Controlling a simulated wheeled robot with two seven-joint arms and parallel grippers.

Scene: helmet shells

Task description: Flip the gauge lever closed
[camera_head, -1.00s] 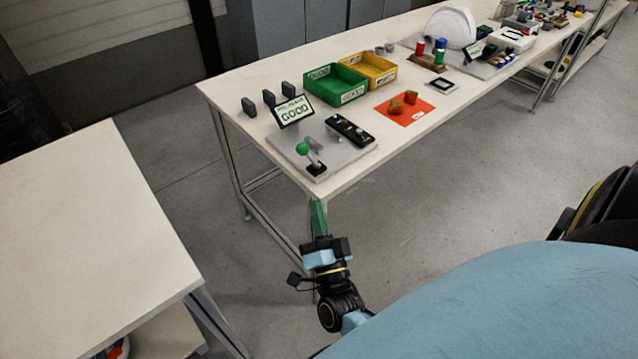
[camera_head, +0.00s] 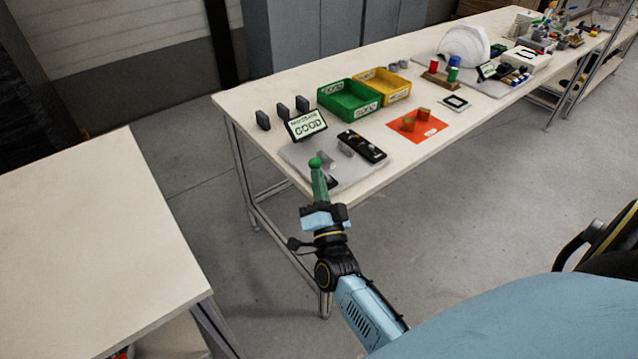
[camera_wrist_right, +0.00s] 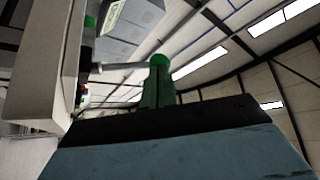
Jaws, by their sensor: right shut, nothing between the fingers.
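The gauge lever has a green ball knob (camera_head: 315,162) and stands at the front of the grey gauge plate (camera_head: 352,178). Its base is mostly hidden behind my gripper. My right gripper (camera_head: 317,172), with green fingers, is shut and empty, its tips right at the knob; I cannot tell whether they touch. In the right wrist view the knob (camera_wrist_right: 158,60) shows just past the tips of the gripper (camera_wrist_right: 157,72), and the lever's rod runs left from it. The gauge display (camera_head: 307,125) reads GOOD. My left gripper is not in view.
A black block with knobs (camera_head: 362,146) sits on the plate's far right side. Green (camera_head: 349,112) and yellow (camera_head: 397,92) bins, an orange mat (camera_head: 432,131) and several dark upright pieces stand behind or beside the plate. Open floor lies in front of the table (camera_head: 420,160).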

